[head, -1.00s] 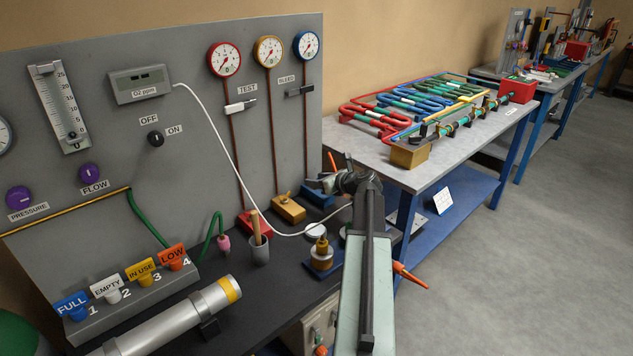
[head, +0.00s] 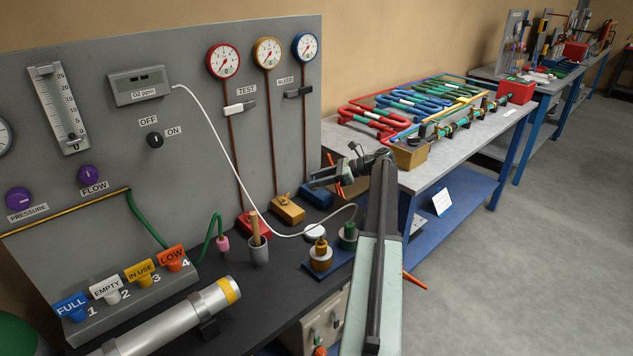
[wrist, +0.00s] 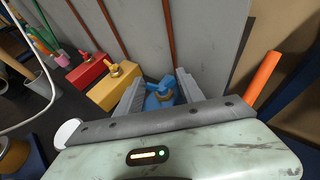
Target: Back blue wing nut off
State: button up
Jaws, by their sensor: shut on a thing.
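The blue wing nut (wrist: 158,84) sits on its blue block at the foot of the grey panel, under the blue-rimmed gauge. In the wrist view my gripper (wrist: 160,92) has one finger on each side of it and is shut on it. In the head view my gripper (head: 315,182) is just above the blue block (head: 316,197) and hides the nut. The nut's lower part and its contact with the fingers are hard to make out.
A yellow block (wrist: 115,86) with a brass wing nut stands close on the left, then a red block (wrist: 86,70). The panel is directly behind. An orange rod (wrist: 264,80) rises at right. A white cable (head: 235,165) hangs nearby.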

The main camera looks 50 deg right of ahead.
jog(key=shift+w+d+n+g+y, duration=0.1)
jog(key=shift+w+n+g+y, duration=0.05)
jog(key=shift+n+g+y, duration=0.75)
jog(key=shift+w+d+n+g+y, duration=0.15)
jog(key=shift+n+g+y, duration=0.5)
jog(key=shift+n, duration=0.45)
jog(key=shift+a+g, duration=0.15)
jog(key=shift+g, duration=0.1)
jog(key=shift+f, duration=0.1)
jog(key=o, duration=1.4)
jog(key=shift+c, duration=0.2)
